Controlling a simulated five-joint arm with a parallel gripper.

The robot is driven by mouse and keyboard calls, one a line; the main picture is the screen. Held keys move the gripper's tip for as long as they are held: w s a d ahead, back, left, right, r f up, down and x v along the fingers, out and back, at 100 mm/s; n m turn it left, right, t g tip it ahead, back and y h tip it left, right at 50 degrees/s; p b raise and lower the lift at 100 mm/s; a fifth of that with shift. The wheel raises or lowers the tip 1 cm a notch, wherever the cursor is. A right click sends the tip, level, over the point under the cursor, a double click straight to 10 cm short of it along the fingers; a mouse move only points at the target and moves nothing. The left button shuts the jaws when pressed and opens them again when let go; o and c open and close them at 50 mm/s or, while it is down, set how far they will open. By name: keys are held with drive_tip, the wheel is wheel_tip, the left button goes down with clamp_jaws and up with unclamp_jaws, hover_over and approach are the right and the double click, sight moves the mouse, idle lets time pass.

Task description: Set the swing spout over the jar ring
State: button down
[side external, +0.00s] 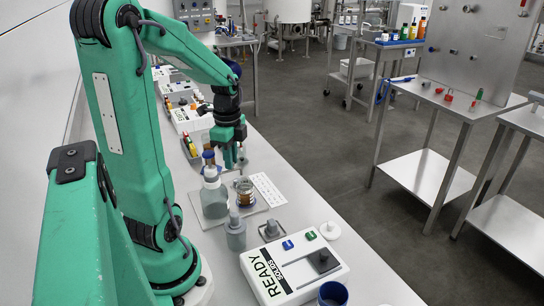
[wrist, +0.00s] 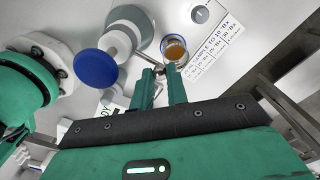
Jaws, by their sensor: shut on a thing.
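My gripper (side external: 232,164) is shut, pointing down just behind the jar, and its two fingers (wrist: 160,72) show in the wrist view with a narrow gap. A thin grey piece (wrist: 143,58), which looks like the swing spout, runs to the fingertips; most of it is hidden. A blue knob (side external: 208,155) stands left of my gripper and shows as a blue disc (wrist: 97,69) in the wrist view. The jar of amber liquid (side external: 244,188) sits in front of my gripper; in the wrist view the jar (wrist: 177,48) lies just beyond the fingertips. I cannot tell the ring from the jar's rim.
A grey bottle (side external: 214,198) stands close left of the jar, with a smaller one (side external: 236,236) in front. A printed sheet (side external: 269,188) lies right of the jar. A white READY box (side external: 280,278) and a blue cup (side external: 333,294) stand nearer the camera.

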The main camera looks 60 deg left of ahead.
drive_tip(key=c, duration=1.4)
unclamp_jaws()
drive_tip(key=shift+o, duration=0.2)
drive_tip(key=shift+r, duration=0.15)
drive_tip(key=shift+r, duration=3.8)
drive_tip(key=shift+d, duration=0.1)
drive_tip(key=d+r+n+t, duration=0.2)
drive_tip(key=d+n+t, duration=0.3)
drive_tip(key=d, duration=1.5)
drive_tip(key=n, duration=0.4)
drive_tip(key=shift+d+t, duration=0.2)
drive_tip(key=shift+t, duration=0.1)
